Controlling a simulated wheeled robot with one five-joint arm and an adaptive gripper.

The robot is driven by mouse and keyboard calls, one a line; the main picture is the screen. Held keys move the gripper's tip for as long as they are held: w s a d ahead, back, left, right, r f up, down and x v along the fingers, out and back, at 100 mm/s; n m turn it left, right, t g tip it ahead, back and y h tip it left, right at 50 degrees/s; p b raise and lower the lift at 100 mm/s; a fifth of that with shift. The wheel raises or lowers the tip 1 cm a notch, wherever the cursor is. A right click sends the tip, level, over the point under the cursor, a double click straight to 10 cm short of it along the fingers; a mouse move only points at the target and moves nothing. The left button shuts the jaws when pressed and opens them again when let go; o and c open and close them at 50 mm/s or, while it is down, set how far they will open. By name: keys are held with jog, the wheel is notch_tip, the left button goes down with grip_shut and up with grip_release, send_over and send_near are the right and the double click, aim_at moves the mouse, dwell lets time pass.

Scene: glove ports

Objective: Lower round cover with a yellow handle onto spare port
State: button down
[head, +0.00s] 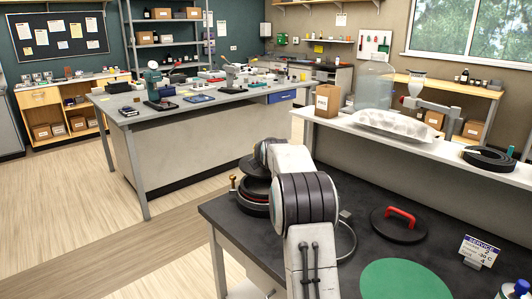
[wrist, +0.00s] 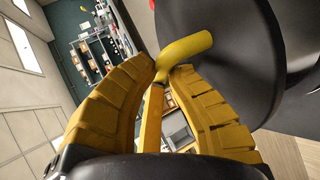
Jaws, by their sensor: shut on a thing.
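My gripper (wrist: 172,75) is shut on the yellow handle (wrist: 187,47) in the wrist view. The dark round cover (wrist: 225,65) spreads to the right of the fingers, on the handle's far side. In the head view my arm hides the gripper and the handle. A dark rounded shape (head: 253,165), probably the held cover, shows just left of my arm. Below it is a dark round port-like ring with a red band (head: 252,208) on the black bench. I cannot tell whether the two touch, or whether this ring is the spare port.
On the black bench (head: 330,270) lie a dark round cover with a red handle (head: 398,222), a green disc (head: 405,281) and a service sign (head: 478,251). A brass post (head: 233,184) stands by the ring. A white shelf behind holds a box (head: 328,100) and a black ring (head: 488,159).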

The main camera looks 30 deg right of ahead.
aim_at(266, 171)
jog(key=shift+f+b, duration=0.95)
jog(key=shift+f, duration=0.95)
jog(key=shift+f+b, duration=0.8)
jog(key=shift+f, duration=0.1)
dwell(0.5)
jog(key=shift+r, duration=0.35)
jog(key=shift+f+b, duration=0.5)
jog(key=shift+f, duration=0.15)
dwell(0.9)
jog(key=c, duration=1.3)
grip_release()
jog(key=shift+f, duration=0.15)
jog(key=shift+s, duration=0.1)
